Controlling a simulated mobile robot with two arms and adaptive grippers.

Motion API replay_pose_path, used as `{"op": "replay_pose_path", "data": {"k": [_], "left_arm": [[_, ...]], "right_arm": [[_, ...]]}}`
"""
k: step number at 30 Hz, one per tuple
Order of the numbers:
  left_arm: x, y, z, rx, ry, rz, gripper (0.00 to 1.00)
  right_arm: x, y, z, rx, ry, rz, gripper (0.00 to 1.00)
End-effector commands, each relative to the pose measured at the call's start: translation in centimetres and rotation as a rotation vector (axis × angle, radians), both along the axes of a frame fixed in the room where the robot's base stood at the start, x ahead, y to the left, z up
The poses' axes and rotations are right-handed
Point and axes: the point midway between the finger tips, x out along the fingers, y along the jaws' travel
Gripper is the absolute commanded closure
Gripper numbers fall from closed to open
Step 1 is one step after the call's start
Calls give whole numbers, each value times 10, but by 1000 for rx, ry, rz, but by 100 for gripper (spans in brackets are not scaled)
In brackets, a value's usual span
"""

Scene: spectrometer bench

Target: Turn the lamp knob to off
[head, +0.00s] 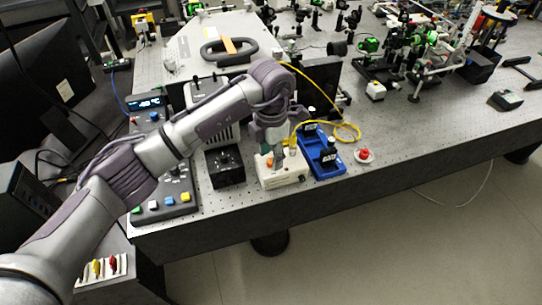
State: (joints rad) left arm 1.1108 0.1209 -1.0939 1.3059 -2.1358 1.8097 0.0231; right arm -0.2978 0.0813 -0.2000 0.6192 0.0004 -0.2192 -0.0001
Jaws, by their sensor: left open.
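A black box (227,177) stands near the front edge of the bench, with a dark round knob (224,158) on it. I cannot read its setting. Just right of it is a cream box (285,181) with a small orange part on top. My left arm reaches in from the left, and its gripper (276,152) points down over the cream box, right of the black box. The gripper is open, its fingers small and partly hidden against the box; I cannot tell whether they touch anything. My right gripper is out of view.
A blue tray (329,169) holding dark-capped items and a red button on a white base (364,155) stand to the right. A control panel with coloured buttons (166,205) lies left. A yellow cable (346,135) loops behind. The bench front right is clear.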

Motion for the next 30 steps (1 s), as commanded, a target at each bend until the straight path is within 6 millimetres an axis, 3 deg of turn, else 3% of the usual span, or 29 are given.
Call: {"op": "replay_pose_path", "data": {"k": [9, 15, 21, 30], "left_arm": [[1, 0, 68, -1, -6, 1, 53], [1, 0, 98, -1, -3, 1, 53], [0, 0, 108, 1, -1, 2, 53], [0, 0, 108, -1, -1, 1, 53]], "right_arm": [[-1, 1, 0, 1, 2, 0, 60], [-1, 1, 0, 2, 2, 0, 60], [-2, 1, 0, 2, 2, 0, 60], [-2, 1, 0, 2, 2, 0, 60]]}}
